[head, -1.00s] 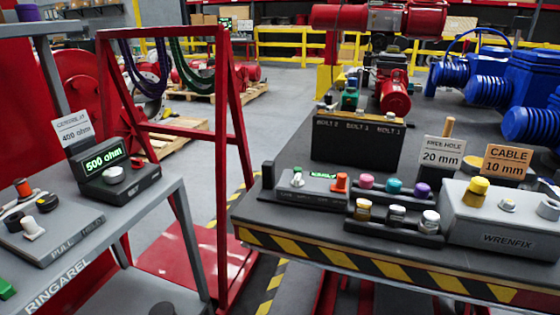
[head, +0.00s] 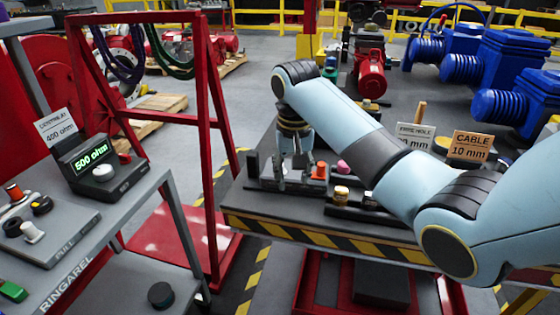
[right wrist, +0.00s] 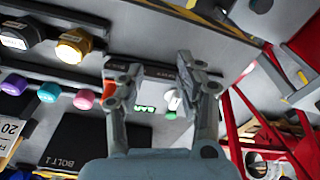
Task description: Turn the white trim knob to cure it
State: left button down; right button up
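A low grey box with a lit green display (right wrist: 145,108) sits on the right bench. A small white knob (right wrist: 173,99) with a green mark is beside that display, and an orange knob (right wrist: 109,92) is at the box's other end. My right gripper (head: 294,172) is over this box, pointing down. In the right wrist view its fingers (right wrist: 161,76) are spread, with the display and the white knob showing between them; contact cannot be told. On the left bench, another white knob (head: 103,172) is on a black unit reading 500 ohm (head: 92,155). My left gripper is out of view.
Pink (right wrist: 84,98), teal and purple knobs stand close to the orange knob. A yellow-topped knob (head: 341,193) is in the front rack. My right arm covers much of the right bench. A red frame (head: 212,150) stands between the benches.

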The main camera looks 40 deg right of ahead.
jog(key=w+d+r+m+g, duration=0.1)
jog(key=w+d+r+m, duration=0.15)
jog(key=w+r, duration=0.55)
jog(key=shift+m+y, duration=0.25)
jog(key=shift+y, duration=0.15)
jog(key=f, duration=1)
jog(key=shift+a+f, duration=0.2)
jog(key=shift+f, duration=0.1)
jog(key=shift+s, duration=0.1)
grip_shut()
